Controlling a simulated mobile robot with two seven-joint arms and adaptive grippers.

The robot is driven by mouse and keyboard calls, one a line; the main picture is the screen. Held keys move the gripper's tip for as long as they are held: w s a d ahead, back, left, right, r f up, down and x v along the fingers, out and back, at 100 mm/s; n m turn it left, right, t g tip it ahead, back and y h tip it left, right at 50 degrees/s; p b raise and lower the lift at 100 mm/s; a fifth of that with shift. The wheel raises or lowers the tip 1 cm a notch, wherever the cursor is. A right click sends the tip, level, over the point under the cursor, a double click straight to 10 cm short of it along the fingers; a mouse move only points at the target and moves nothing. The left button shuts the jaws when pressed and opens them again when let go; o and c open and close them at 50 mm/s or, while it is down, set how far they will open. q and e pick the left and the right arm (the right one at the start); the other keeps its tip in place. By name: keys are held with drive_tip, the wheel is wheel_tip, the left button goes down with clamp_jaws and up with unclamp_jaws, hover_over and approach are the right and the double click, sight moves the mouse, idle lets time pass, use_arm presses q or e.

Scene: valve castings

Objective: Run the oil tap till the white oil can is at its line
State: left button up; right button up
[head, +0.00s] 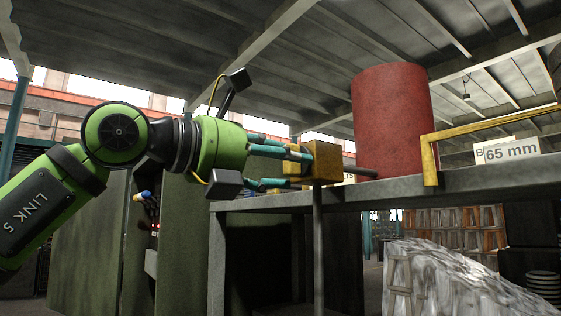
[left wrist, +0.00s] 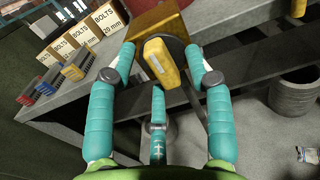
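The tap is a brass-yellow block (head: 327,162) at the front of the grey bench, below the red drum (head: 392,115). A short pipe joins it on the right. In the left wrist view the tap block (left wrist: 152,22) has a yellow handle (left wrist: 160,62) with a pale stripe. My left gripper (head: 292,167) is at the tap, its teal fingers pointing at it. In the left wrist view the fingers (left wrist: 160,72) stand apart around the handle, with gaps on both sides. A greyish round shape, partly behind the lower finger, cannot be identified as the oil can. No oil level shows.
Bolt boxes (left wrist: 85,40) and small coloured bins (left wrist: 77,67) stand on the bench left of the tap. A yellow rail (head: 430,160) and a 65 mm sign (head: 508,151) are to the right. A grey bin (left wrist: 295,97) stands below the bench.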

drive_tip(key=shift+d, duration=0.15)
use_arm(q)
drive_tip(key=shift+a, duration=0.1)
drive_tip(key=v, duration=1.2)
